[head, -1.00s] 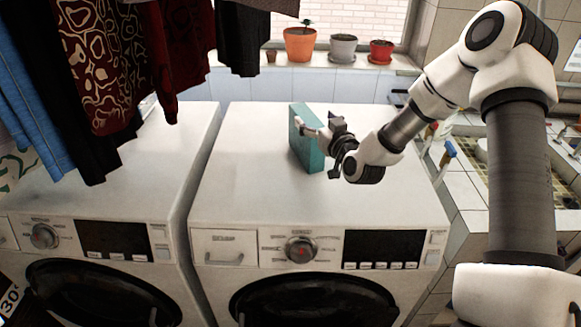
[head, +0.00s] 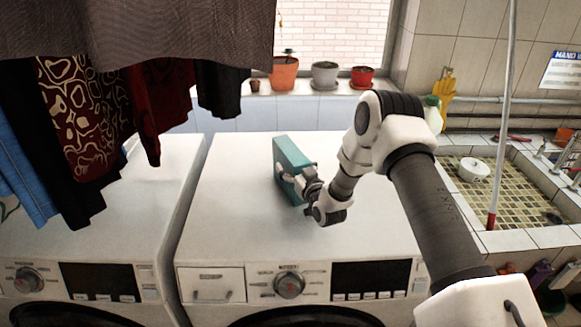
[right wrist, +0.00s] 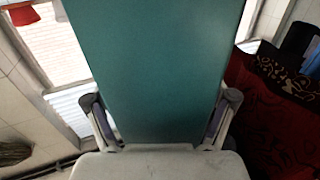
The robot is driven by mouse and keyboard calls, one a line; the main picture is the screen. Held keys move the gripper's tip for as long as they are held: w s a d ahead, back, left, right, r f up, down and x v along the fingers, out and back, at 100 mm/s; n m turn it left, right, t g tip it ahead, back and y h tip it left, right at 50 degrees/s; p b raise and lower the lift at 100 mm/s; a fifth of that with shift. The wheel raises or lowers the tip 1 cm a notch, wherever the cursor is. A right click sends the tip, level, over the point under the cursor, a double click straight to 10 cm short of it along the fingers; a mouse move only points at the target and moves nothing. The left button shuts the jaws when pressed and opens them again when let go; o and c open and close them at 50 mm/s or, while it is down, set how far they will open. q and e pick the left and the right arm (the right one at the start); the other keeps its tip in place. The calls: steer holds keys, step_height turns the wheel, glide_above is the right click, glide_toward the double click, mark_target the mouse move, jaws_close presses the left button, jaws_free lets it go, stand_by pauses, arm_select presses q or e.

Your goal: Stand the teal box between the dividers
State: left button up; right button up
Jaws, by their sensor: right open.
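The teal box (head: 291,157) stands on the white top of the right-hand washing machine (head: 235,215). My right gripper (head: 296,181) is at the near right side of the box, low down. In the right wrist view the teal box (right wrist: 165,60) fills the middle of the picture, between the two fingers of my right gripper (right wrist: 162,108). The fingers are open, one on each side of the box, with small gaps showing beside its edges. My left gripper is not in view. No dividers can be made out.
Clothes (head: 85,120) hang at the upper left. Flower pots (head: 325,74) stand on the window sill behind. A tiled sink (head: 487,240) with a white roll (head: 473,170) in it lies to the right. The machine top around the box is largely clear.

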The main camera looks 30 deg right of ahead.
steer(key=shift+s+a+r, duration=0.15)
steer(key=shift+r, duration=0.05)
steer(key=c, duration=1.4)
steer(key=shift+c, duration=0.2)
